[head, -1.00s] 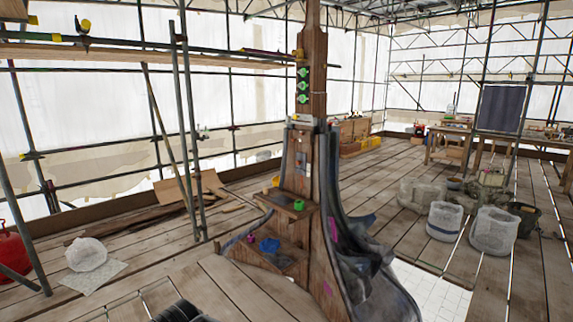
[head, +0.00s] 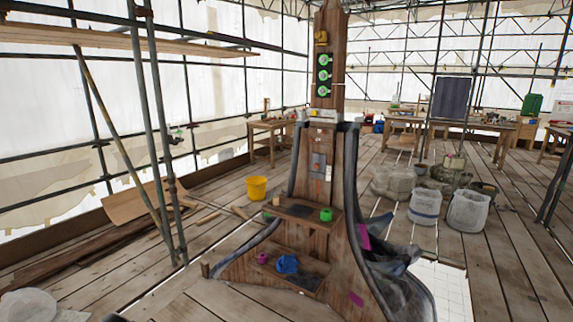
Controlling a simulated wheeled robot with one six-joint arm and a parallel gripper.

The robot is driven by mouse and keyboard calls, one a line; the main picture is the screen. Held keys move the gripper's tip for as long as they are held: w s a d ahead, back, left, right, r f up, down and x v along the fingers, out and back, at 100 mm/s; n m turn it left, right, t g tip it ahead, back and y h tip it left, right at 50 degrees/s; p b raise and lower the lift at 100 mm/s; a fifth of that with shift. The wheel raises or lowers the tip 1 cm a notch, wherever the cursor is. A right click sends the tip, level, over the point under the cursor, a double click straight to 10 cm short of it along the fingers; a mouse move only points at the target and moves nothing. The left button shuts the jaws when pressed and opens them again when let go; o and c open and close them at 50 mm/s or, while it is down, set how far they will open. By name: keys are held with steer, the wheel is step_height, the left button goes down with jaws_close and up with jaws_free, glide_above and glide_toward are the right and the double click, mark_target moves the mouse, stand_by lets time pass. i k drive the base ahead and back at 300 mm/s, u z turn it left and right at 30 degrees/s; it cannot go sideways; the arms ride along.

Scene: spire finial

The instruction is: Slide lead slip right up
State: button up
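The wooden spire (head: 330,95) stands upright at the middle of the head view, with dark grey lead sheeting (head: 352,190) along its flared sides. A small grey plate (head: 318,163) lies flat on the front face of its post, above the shelf; it looks like the lead slip, but I cannot be sure. A small orange mark shows just below it. Three green round fittings (head: 323,75) sit in a column higher up, under a yellow piece (head: 321,38). My gripper is out of view.
The upper shelf (head: 300,212) carries a green cup (head: 326,214). The lower shelf holds a blue item (head: 287,264) and a pink one (head: 262,258). Scaffold poles (head: 160,120) stand to the left. A yellow bucket (head: 257,188) and white sacks (head: 468,211) stand behind. Floorboards at front left are mostly clear.

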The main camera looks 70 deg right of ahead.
mark_target(318, 161)
steer(key=i, duration=1.4)
steer(key=z, duration=2.15)
steer(key=i, duration=1.2)
steer(key=z, duration=0.9)
steer(key=i, duration=0.95)
